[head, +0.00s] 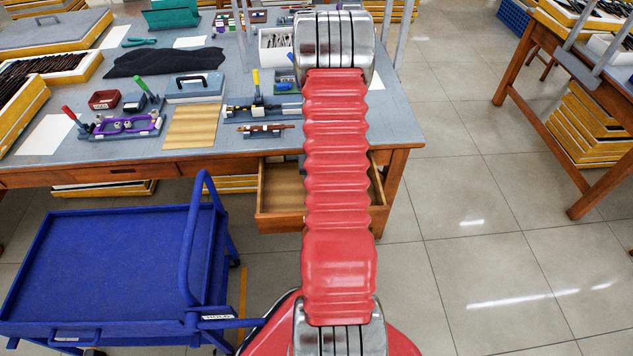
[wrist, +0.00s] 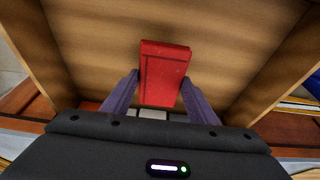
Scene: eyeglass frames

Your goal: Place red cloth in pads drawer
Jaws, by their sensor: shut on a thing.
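A folded red cloth (wrist: 163,70) is between the two purple fingers of my gripper (wrist: 160,82) in the wrist view. My gripper is shut on it. The open wooden drawer (wrist: 85,45) fills the view beyond the cloth, with a side wall on each side, so the cloth is over or inside the drawer. I cannot tell whether it touches the bottom. In the head view the drawer (head: 280,192) is pulled out under the table's right end. My red arm hides part of the drawer, and my gripper and the cloth do not show there.
The grey worktable (head: 395,130) above the drawer carries tools, clamps and a dark cloth (head: 165,62). A blue cart (head: 110,260) stands in front at the left. The tiled floor (head: 480,220) at the right is clear up to another wooden table (head: 535,60).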

